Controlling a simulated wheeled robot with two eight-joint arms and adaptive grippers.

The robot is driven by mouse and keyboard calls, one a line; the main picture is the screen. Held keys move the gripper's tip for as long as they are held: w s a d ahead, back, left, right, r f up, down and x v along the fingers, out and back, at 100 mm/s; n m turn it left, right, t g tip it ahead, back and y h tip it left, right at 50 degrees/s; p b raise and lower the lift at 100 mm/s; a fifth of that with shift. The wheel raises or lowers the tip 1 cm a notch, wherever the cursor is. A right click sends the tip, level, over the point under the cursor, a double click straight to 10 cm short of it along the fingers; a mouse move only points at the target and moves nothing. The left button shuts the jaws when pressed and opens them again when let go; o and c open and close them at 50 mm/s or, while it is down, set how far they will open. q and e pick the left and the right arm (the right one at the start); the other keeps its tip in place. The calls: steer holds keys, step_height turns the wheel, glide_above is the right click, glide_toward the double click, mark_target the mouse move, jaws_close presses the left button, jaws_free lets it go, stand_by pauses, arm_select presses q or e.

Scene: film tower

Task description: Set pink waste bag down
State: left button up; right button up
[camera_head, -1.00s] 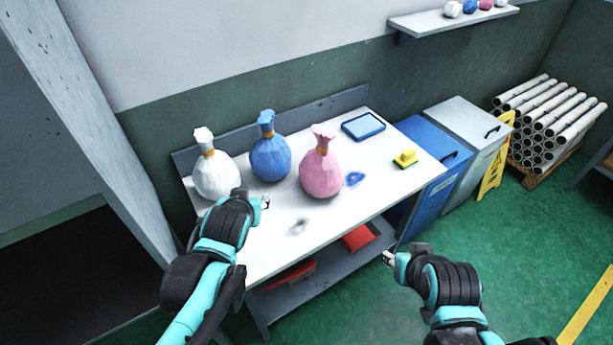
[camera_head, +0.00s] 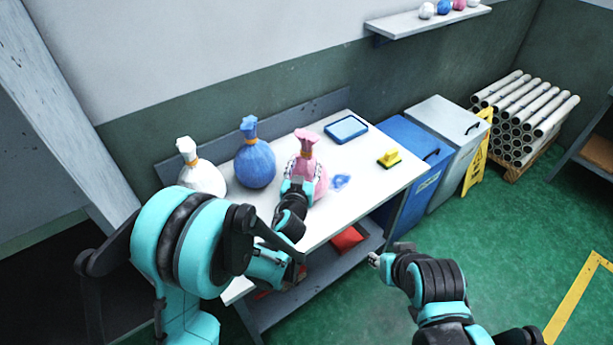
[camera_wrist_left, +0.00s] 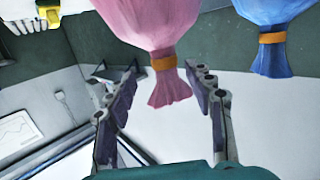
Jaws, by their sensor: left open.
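The pink waste bag (camera_head: 306,146), tied with an orange band, stands upright on the white table (camera_head: 372,188). It also shows in the left wrist view (camera_wrist_left: 153,22), upside down there. My left gripper (camera_head: 302,172) is open in front of it, covering part of its body. In the left wrist view the fingers of my left gripper (camera_wrist_left: 167,80) are spread on either side of the bag's gathered top; contact cannot be told. My right gripper (camera_head: 375,259) is away from the table over the green floor; its jaws are too small to read.
A blue bag (camera_head: 255,163) and a white bag (camera_head: 203,180) stand left of the pink one. A blue-framed tray (camera_head: 346,129), a blue patch (camera_head: 341,181) and a yellow brush (camera_head: 389,158) lie to its right. Bins (camera_head: 445,135) stand beside the table.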

mark_target(306, 153)
arm_select(q)
steer(key=x, duration=0.2)
steer(key=b+x, duration=0.1)
steer(key=x, duration=0.4)
steer(key=shift+w+a+b, duration=0.25)
steer(key=shift+w+b, duration=0.1)
steer(key=shift+r, duration=0.1)
steer(key=shift+c, duration=0.3)
jaws_close()
